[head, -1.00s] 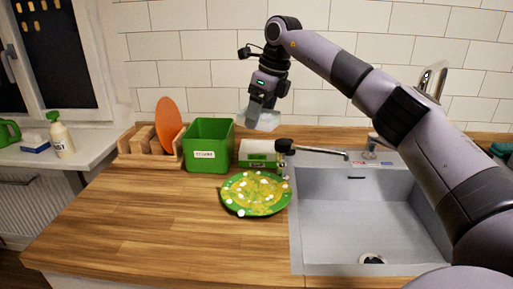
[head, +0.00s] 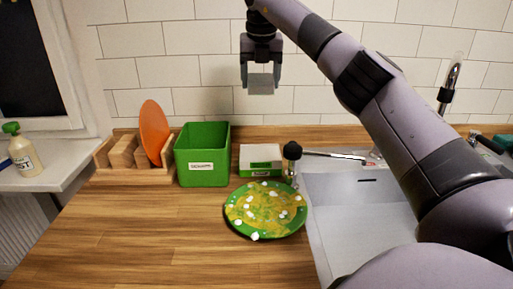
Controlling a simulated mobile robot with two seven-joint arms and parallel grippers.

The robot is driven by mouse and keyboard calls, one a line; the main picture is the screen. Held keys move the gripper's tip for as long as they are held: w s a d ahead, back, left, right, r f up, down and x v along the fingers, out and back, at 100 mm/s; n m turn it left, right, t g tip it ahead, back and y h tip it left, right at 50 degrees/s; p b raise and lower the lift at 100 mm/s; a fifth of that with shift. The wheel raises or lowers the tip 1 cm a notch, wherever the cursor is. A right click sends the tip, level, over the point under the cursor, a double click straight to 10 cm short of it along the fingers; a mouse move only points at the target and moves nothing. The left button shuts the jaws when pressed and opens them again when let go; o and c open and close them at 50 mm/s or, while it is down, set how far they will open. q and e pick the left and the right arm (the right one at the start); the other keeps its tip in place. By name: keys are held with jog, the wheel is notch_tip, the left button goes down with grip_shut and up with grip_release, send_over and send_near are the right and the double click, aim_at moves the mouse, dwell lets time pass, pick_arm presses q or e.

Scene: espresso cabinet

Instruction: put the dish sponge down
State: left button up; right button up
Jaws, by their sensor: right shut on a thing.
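My right gripper (head: 261,74) points down, high above the counter in front of the tiled wall. It is shut on a pale grey block (head: 260,86), which I take to be the dish sponge, held well clear of every surface. A green plate (head: 234,219) smeared with yellow and dotted with white bits lies on the counter below. A low white and green box (head: 260,154) with a small label stands behind the plate. My left gripper is not in view.
A green bin (head: 203,172) with a white label stands left of the low box. Left of it, a wooden rack (head: 122,153) holds an orange disc (head: 154,132). A dark-headed brush (head: 292,152) is near the sink (head: 340,220). The front-left counter (head: 150,235) is clear.

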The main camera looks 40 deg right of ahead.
aim_at(260, 152)
notch_tip(260, 152, down, 18)
jog(key=shift+s+f+b, duration=0.1)
jog(key=shift+f+b, duration=0.05)
jog(key=shift+b, duration=0.25)
jog(key=shift+f, duration=0.1)
jog(key=o, duration=0.9)
jog(key=shift+o, duration=0.2)
jog(key=v, duration=1.2)
